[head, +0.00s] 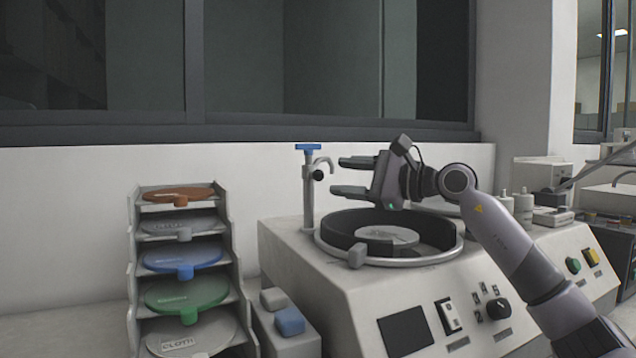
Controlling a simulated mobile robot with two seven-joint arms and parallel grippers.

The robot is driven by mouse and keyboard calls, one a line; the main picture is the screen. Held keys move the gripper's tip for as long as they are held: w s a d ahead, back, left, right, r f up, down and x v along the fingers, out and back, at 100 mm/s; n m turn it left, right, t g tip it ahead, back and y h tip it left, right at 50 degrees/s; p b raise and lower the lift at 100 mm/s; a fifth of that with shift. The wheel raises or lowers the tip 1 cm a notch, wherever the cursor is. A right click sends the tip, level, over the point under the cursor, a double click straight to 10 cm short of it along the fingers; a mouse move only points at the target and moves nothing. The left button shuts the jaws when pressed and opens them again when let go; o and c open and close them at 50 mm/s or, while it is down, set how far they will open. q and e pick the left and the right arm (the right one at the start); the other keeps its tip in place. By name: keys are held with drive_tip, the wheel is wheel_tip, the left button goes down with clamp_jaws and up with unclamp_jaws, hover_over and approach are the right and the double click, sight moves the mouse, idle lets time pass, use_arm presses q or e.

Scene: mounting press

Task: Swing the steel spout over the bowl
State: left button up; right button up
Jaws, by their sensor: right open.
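The bowl (448,257) has a dark inner wall and a steel rim, with a pale disc (385,236) inside. My right gripper (338,176) is open, its two fingers pointing left at the spout, just right of it in the picture. I cannot tell the depth gap. My left gripper is out of view.
A rack (133,290) of coloured discs stands at the left. Grey and blue blocks (290,321) sit beside the machine. The machine's sloped front (345,290) has a dark screen and a knob (498,308).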

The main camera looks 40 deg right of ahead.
sight(323, 173)
drive_tip(key=p+x, duration=0.1)
drive_tip(key=x, duration=0.1)
drive_tip(key=p+x, duration=0.2)
drive_tip(key=x, duration=0.1)
drive_tip(key=shift+w+r, duration=0.2)
drive_tip(key=shift+r, duration=0.05)
drive_tip(key=shift+w+a+f, duration=0.2)
drive_tip(key=shift+w+a, duration=0.05)
drive_tip(key=shift+w, duration=0.35)
clamp_jaws()
